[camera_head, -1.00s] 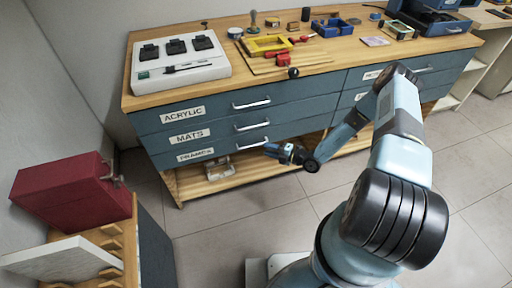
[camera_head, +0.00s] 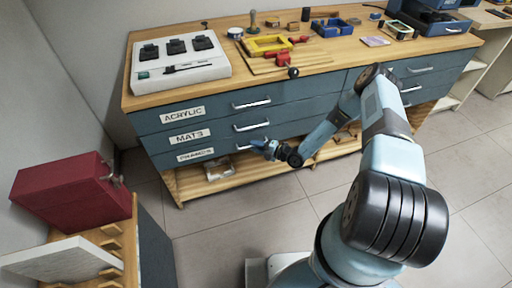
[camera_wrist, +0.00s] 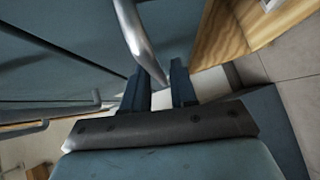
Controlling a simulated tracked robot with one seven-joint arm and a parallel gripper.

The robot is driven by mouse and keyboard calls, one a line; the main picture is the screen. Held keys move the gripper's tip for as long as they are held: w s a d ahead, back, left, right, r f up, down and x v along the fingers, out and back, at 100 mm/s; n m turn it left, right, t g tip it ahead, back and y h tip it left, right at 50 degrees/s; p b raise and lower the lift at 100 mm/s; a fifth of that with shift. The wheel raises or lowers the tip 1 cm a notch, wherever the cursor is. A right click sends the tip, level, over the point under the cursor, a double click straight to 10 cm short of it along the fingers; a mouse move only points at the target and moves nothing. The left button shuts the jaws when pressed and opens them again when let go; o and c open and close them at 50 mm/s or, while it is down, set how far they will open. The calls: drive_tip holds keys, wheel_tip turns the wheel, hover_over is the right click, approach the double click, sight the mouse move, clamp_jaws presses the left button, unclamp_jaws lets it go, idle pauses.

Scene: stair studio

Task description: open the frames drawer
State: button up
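The frames drawer (camera_head: 222,149) is the lowest of the left drawers, under the acrylic and mats drawers. Its front appears flush with the others, so it looks closed. Its label (camera_head: 195,155) is small and blurred. My gripper (camera_head: 257,145) is at the drawer's handle and hides most of it in the head view. In the wrist view the two dark fingers of my gripper (camera_wrist: 159,70) are spread apart. A metal bar handle (camera_wrist: 138,38) runs down to the gap between them. I cannot tell whether either finger touches it.
The mats handle (camera_head: 252,126) and acrylic handle (camera_head: 252,104) are just above. An open shelf with a small packet (camera_head: 218,168) lies below. A red box (camera_head: 72,190) on a wooden rack stands at left. The floor (camera_head: 235,215) before the drawers is clear.

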clamp_jaws()
idle(0.3)
